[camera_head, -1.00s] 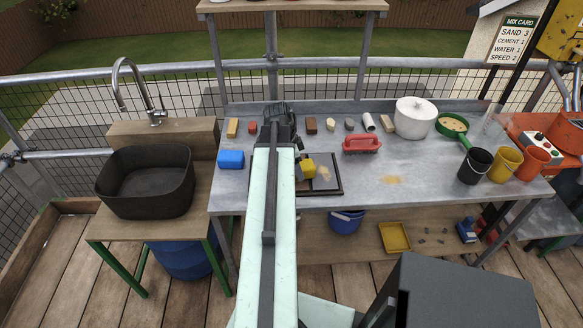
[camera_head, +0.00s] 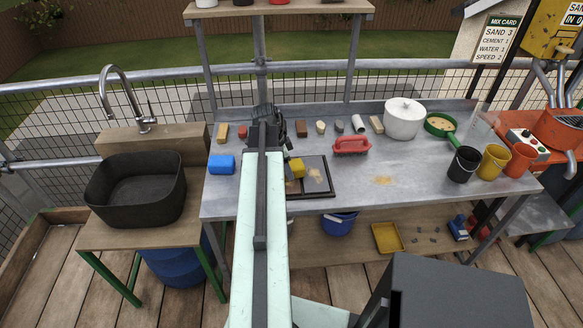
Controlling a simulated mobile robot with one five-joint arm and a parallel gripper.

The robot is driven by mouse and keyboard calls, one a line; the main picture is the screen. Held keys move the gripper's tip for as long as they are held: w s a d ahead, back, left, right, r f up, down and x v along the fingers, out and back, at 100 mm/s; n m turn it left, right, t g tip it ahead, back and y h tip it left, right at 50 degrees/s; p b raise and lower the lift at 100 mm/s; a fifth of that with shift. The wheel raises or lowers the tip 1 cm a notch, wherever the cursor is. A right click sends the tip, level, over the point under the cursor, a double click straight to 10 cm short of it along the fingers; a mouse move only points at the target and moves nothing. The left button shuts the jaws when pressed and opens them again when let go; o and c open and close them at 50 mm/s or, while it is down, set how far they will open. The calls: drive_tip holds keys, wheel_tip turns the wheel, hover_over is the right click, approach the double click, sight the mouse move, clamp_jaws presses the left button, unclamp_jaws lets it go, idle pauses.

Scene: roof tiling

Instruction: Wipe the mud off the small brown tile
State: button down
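A dark-framed tray (camera_head: 333,192) lies on the grey worktop, right of my arm. In it is a brownish flat surface with a tan, mud-like patch (camera_head: 315,177); I cannot tell tile from tray floor clearly. A small yellow block (camera_head: 297,169), possibly a sponge, is at the tray's left part, close beside my arm. A small dark brown piece (camera_head: 301,128) stands in the back row. My gripper (camera_head: 268,118) is the dark end of my arm over the worktop, left of the brown piece. Its fingertips are hidden, so its hold is unclear.
A blue sponge (camera_head: 221,164) lies left of my arm. A black basin (camera_head: 137,188) is at left. The worktop's front middle is clear.

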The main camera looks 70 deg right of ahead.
drive_tip(key=shift+w+a, duration=0.35)
drive_tip(key=shift+w, duration=0.5)
drive_tip(key=shift+w+a, duration=0.3)
drive_tip(key=shift+w, duration=0.5)
drive_tip(key=shift+w+a, duration=0.35)
drive_tip(key=shift+w, duration=0.5)
drive_tip(key=shift+w+d+r, duration=0.1)
drive_tip(key=shift+w+d, duration=0.1)
drive_tip(key=shift+d, duration=0.3)
drive_tip(key=shift+w+d+r, duration=0.1)
drive_tip(key=shift+w+d, duration=0.1)
drive_tip(key=shift+d, duration=0.25)
drive_tip(key=shift+s+d+p, duration=0.1)
drive_tip(key=shift+s+d, duration=0.3)
drive_tip(key=shift+s, duration=0.75)
drive_tip(key=shift+s+d+p, duration=0.1)
drive_tip(key=shift+s+d, duration=0.35)
drive_tip(key=shift+s, duration=0.7)
drive_tip(key=shift+s+d+p, duration=0.1)
drive_tip(key=shift+s+d, duration=0.3)
drive_tip(key=shift+s, duration=0.75)
drive_tip(key=shift+r, duration=0.1)
wheel_tip(320, 180, up, 6)
drive_tip(key=p, duration=0.6)
wheel_tip(320, 180, up, 3)
drive_tip(key=p, duration=0.3)
drive_tip(key=shift+r, duration=0.1)
